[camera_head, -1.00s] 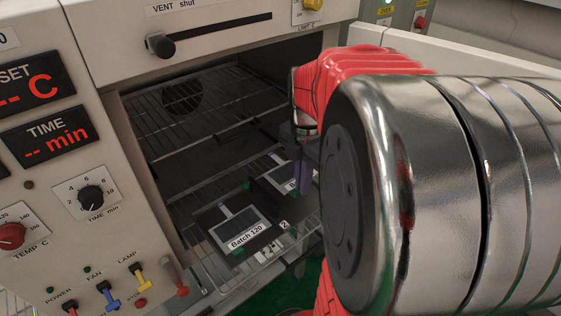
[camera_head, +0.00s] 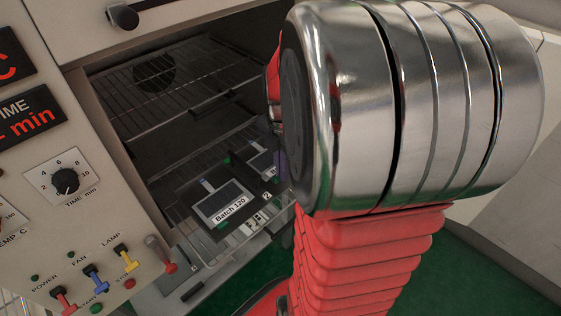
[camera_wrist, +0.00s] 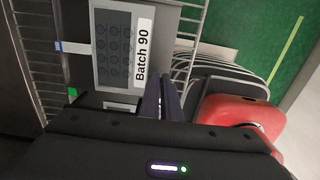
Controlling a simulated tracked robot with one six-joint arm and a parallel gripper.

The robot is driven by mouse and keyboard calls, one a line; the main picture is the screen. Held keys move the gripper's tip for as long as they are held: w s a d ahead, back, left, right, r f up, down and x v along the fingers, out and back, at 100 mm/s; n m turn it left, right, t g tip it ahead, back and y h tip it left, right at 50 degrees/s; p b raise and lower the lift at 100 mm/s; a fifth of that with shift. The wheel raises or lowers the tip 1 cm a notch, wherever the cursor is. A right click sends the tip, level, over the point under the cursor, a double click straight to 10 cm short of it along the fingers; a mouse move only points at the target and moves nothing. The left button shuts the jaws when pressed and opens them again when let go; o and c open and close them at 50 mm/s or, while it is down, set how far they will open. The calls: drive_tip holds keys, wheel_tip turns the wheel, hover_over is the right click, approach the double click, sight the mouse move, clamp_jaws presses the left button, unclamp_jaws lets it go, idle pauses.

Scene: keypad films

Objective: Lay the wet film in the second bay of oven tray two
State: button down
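The film labelled Batch 90 (camera_wrist: 115,42) lies face up over the dark tray in the wrist view. In the head view, a film (camera_head: 262,164) sits in the right bay, partly behind my arm. A film labelled Batch 120 (camera_head: 222,202) lies in the left bay of the tray (camera_head: 243,231), beside a tag marked 2 (camera_head: 267,195). My gripper (camera_wrist: 166,88) has its dark purple fingers close together at the label edge of the Batch 90 film. I cannot tell whether they pinch it or stand just beside it.
The oven is open, with a wire rack (camera_head: 165,85) above the tray. The control panel (camera_head: 85,215) with switches and knobs stands at left. A red rounded object (camera_wrist: 235,125) shows at right in the wrist view. Green floor (camera_head: 470,270) lies below.

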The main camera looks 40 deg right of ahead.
drive_tip(key=shift+f, duration=1.1)
drive_tip(key=shift+f, duration=0.35)
drive_tip(key=c, duration=1.9)
unclamp_jaws()
wheel_tip(320, 180, up, 14)
drive_tip(key=shift+f, duration=0.1)
